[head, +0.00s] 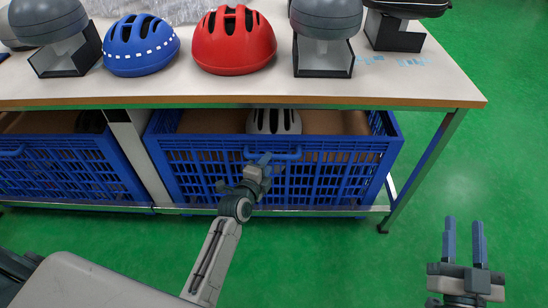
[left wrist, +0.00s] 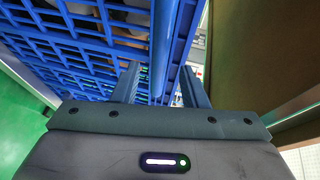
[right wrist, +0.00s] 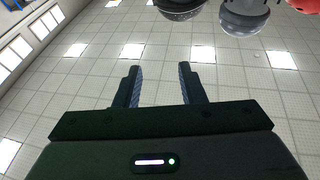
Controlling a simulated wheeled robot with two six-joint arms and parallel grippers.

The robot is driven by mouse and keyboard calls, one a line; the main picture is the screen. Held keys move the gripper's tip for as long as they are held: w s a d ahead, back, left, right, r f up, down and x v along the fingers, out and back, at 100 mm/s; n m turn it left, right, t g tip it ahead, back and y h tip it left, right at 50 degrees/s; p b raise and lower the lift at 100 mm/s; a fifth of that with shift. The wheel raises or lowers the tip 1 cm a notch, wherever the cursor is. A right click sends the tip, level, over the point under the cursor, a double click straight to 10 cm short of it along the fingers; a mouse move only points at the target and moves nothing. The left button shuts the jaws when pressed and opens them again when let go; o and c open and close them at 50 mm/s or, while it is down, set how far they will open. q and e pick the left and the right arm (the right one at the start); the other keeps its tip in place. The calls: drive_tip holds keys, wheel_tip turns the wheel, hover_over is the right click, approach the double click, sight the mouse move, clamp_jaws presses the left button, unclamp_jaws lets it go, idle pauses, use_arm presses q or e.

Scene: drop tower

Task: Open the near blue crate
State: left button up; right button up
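The near blue crate (head: 340,170) sits under the table, its lattice front roughly below the table edge. A blue bar handle (head: 287,155) runs along the top of its front. My left gripper (head: 262,163) is at this handle. In the left wrist view the handle bar (left wrist: 163,50) lies between the two spread fingers of my left gripper (left wrist: 163,88), with gaps visible on both sides. My right gripper (head: 464,238) is open and empty over the green floor at the right; the right wrist view shows its parted fingers (right wrist: 159,85) with nothing between them.
A white helmet (head: 274,121) lies in the near crate. Another blue crate (head: 60,165) stands to its left, past a grey post. The table (head: 270,92) above holds blue and red helmets and grey-topped stands. Green floor (head: 350,255) is clear in front.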

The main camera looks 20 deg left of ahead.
use_arm(q)
drive_tip(key=shift+x, duration=2.35)
use_arm(e)
drive_tip(key=shift+s+r+t, duration=0.1)
drive_tip(key=shift+r+t, duration=0.5)
drive_tip(key=shift+r, duration=0.35)
use_arm(q)
clamp_jaws()
